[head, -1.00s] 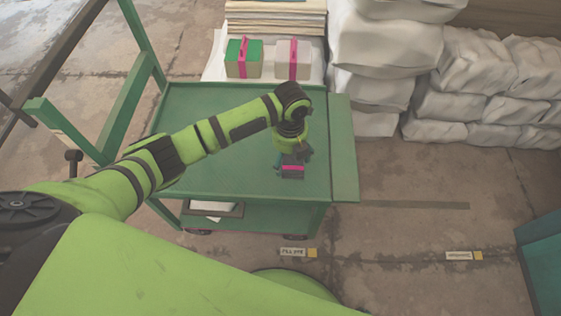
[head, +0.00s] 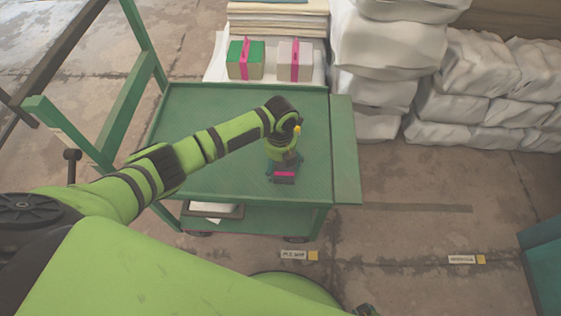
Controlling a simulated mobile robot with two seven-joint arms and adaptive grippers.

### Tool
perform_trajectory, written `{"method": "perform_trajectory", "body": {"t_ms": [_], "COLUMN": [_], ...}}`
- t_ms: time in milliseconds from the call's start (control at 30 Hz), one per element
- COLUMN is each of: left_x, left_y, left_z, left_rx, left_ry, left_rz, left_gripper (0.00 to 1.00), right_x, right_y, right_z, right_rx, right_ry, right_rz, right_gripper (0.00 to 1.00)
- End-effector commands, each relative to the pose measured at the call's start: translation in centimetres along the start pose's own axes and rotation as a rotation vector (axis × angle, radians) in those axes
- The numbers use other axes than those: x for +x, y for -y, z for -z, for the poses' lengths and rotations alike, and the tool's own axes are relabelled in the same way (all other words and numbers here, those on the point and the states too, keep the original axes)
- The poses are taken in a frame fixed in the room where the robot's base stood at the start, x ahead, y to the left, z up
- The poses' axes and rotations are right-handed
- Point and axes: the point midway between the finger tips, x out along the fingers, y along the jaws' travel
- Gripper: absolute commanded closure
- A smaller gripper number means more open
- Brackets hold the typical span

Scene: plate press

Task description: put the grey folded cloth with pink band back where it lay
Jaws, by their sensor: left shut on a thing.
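My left gripper (head: 284,168) points down over the front part of the green cart top (head: 215,160). It is shut on the grey folded cloth with pink band (head: 284,180), which shows just below the fingers, its pink band facing me. The gripper hides part of the cloth. I cannot tell whether the cloth touches the cart top or hangs just above it. A small dark piece at the bottom edge may be part of my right gripper (head: 365,310); its fingers cannot be made out.
Behind the cart stand a green-topped block (head: 245,68) and a pale block (head: 295,68), both with pink bands, before a stack of boards (head: 277,22). White sacks (head: 375,60) are piled at back right. The cart top around the gripper is clear.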

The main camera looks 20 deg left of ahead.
Motion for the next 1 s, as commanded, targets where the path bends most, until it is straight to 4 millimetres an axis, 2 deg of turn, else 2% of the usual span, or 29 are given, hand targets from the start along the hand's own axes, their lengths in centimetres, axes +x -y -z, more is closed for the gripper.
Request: {"method": "perform_trajectory", "body": {"t_ms": [33,67,400,533,767,1000], "left_x": [0.0,0.0,0.0,-0.7,-5.1,-9.9], "left_y": [0.0,0.0,0.0,0.1,0.1,0.1], "left_z": [0.0,0.0,0.0,-0.1,-0.1,-0.1], "left_rx": [0.000,0.000,0.000,0.001,0.002,0.001], "left_ry": [0.000,0.000,0.000,0.002,0.004,0.003], "left_rz": [0.001,0.001,0.001,0.002,0.002,0.002], "left_gripper": [0.04,0.00,0.00,0.00,0.00,0.00], "right_x": [0.0,0.0,0.0,-0.3,-1.1,-2.2], "right_y": [0.0,0.0,0.1,0.2,0.5,1.0], "right_z": [0.0,0.0,0.1,0.2,-0.6,-3.7], "right_rx": [0.000,0.000,0.001,0.002,0.006,0.009], "right_ry": [-0.001,-0.001,-0.002,0.000,0.030,0.096], "right_rz": [0.000,0.000,0.001,0.003,0.006,0.013], "right_gripper": [0.60,0.60,0.60,0.60,0.60,0.60]}}
